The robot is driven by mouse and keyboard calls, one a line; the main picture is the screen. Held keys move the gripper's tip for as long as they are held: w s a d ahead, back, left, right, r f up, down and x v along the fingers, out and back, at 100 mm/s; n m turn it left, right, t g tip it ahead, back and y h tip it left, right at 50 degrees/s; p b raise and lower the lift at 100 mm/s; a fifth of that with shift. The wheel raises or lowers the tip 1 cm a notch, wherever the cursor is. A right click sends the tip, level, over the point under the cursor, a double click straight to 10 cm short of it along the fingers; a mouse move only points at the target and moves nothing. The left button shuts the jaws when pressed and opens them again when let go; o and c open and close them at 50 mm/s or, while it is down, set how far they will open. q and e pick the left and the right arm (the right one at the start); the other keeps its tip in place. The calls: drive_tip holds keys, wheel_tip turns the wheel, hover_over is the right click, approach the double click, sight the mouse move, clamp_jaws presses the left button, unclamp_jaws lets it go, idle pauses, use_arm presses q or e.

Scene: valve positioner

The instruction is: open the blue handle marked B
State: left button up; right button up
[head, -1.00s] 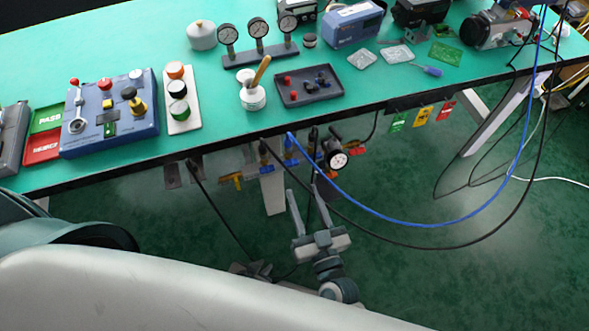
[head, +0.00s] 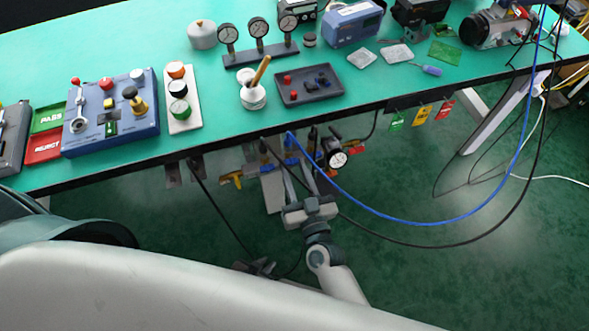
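Small blue parts (head: 290,160) show among the valves and fittings under the table's front edge. They are partly hidden by hoses and by my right gripper, and no letter B can be read. My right gripper (head: 292,168) points up under the table edge, its two fingers apart with a gap between them. Its fingertips overlap the blue parts in the picture; I cannot tell whether they touch.
A black hose and a blue hose (head: 440,224) loop from the fittings to the right. A round gauge (head: 337,159), a yellow handle (head: 231,179) and red parts (head: 357,151) hang close by. The green table (head: 350,95) overhangs the fittings. Floor to the right is open.

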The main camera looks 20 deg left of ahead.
drive_tip(key=shift+c, duration=1.4)
drive_tip(key=shift+m, duration=0.5)
use_arm(q)
drive_tip(key=shift+s+a+f+g+b, duration=0.8)
drive_tip(key=shift+s+a+f+b, duration=0.1)
drive_tip(key=shift+s+a+b, duration=0.1)
use_arm(e)
drive_tip(key=shift+f+m, duration=0.1)
drive_tip(key=shift+m, duration=7.8)
use_arm(q)
drive_tip(key=shift+w, duration=0.2)
